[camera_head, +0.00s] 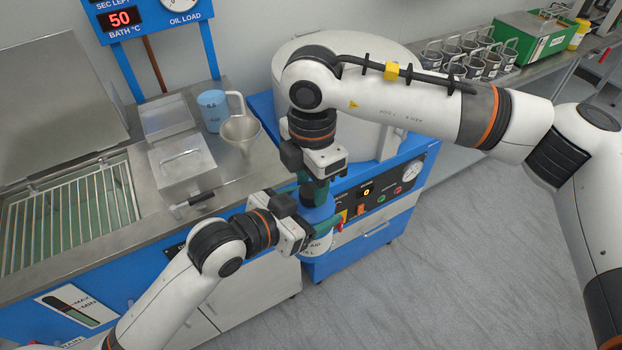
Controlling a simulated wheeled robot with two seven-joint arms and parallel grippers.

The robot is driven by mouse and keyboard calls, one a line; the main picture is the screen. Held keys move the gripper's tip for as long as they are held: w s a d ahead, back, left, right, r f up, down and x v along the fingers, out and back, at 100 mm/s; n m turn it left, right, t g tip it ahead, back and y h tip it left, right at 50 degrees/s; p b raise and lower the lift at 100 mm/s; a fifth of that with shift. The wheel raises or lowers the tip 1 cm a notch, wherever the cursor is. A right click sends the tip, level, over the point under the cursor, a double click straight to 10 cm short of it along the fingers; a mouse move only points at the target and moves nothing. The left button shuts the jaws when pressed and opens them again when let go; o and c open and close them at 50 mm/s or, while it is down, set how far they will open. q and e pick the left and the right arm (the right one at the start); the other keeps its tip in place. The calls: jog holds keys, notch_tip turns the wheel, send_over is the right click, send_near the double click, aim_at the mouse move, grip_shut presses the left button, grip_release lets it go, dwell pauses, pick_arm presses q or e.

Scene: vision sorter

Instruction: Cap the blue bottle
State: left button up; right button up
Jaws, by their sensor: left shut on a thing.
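The blue bottle (319,213) is upright in front of the machine with the round grey drum. My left gripper (318,218) is shut on the bottle from the left, with a green finger across its near side. A white label with dark print shows below that finger. My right gripper (314,195) points straight down at the top of the bottle, its green fingers close around the neck area. The bottle's mouth and any cap there are mostly hidden by these fingers. I cannot tell whether the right gripper is open or shut.
A steel counter (240,165) at the left holds a blue jug (213,110), a funnel (241,134) and a lidded steel box (184,168). A control panel (385,190) is just behind the bottle. Metal cups (470,55) and a green crate (535,38) stand at the back right. The right floor is clear.

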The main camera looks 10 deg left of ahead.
jog(key=o, duration=0.3)
jog(key=shift+r, duration=0.1)
notch_tip(320, 180, up, 12)
jog(key=shift+f, duration=0.1)
dwell(0.3)
dwell(0.5)
